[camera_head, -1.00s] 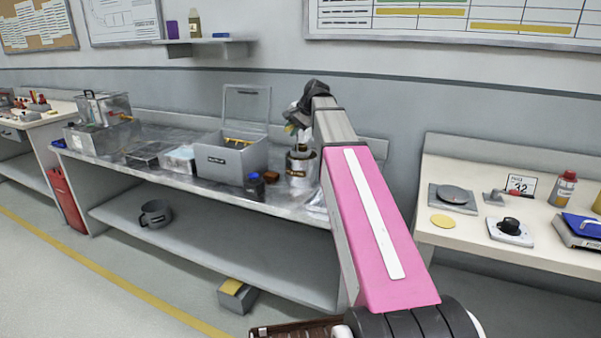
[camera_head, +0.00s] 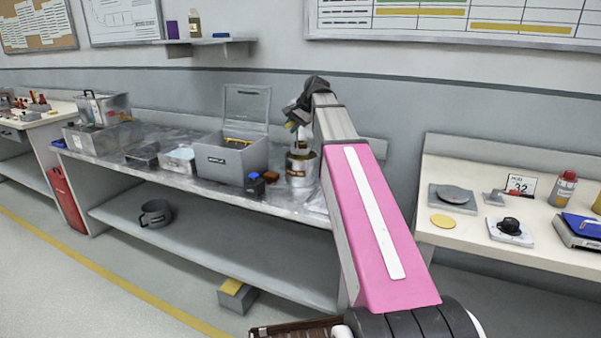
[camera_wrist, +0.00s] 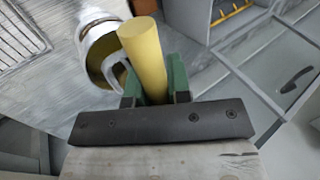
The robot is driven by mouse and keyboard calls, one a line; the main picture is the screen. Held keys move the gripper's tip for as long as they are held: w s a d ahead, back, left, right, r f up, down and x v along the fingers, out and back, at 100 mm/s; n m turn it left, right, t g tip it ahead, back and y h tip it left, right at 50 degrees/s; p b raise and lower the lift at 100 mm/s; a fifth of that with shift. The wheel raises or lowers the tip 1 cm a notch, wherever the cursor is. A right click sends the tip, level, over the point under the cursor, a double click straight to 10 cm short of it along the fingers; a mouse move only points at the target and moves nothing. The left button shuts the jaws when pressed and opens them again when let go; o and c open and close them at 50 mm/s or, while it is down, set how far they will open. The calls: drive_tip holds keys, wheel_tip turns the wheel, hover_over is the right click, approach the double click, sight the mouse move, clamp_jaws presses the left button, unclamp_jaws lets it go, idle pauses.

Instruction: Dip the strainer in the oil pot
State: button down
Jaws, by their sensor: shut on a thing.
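The oil pot (camera_head: 300,172) is a shiny metal pot with a dark label on the workbench, just below my gripper (camera_head: 299,121). The wrist view shows its pale rim and golden inside (camera_wrist: 88,38) from above. My gripper (camera_wrist: 155,88) has green fingers shut on a thick yellow handle (camera_wrist: 142,52), which I take to be the strainer's. A pale curved part (camera_wrist: 113,74) shows beside the handle, over the pot's opening. The strainer's lower end is mostly hidden, so I cannot tell how deep it sits.
A grey open-lidded box (camera_head: 222,160) stands left of the pot. A dark bottle (camera_head: 255,186) and a small brown block (camera_head: 271,177) stand close in front of it. A shelf (camera_head: 205,41) hangs on the wall. Another table (camera_head: 470,238) stands at right.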

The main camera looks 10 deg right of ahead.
drive_tip(key=shift+r, duration=0.1)
idle(0.5)
wheel_tip(320, 180, up, 4)
drive_tip(key=shift+f, duration=0.1)
idle(0.4)
idle(0.5)
